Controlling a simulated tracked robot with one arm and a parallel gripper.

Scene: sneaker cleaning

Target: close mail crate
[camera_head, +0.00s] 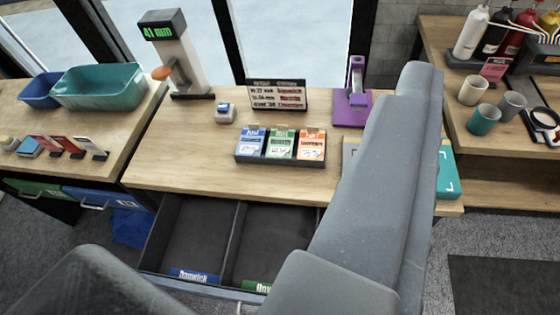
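An open, dark tray-like drawer (186,229) juts out below the front edge of the middle table. It may be the mail crate, but I cannot tell for sure. A divider splits it. A blue label reading like "Dunwick" (195,276) is on its left front, and a partly hidden green label (256,287) is further right. The compartments look empty where visible. My grey arm covers its right side. I cannot make out my gripper's fingers in this view.
The middle table (180,150) holds a stamp holder with blue, green and orange cards (281,146), a scale (174,55), a sign (277,95) and a purple stand (352,95). A teal box (447,172) is partly behind my arm. Closed drawers (100,199) are at left.

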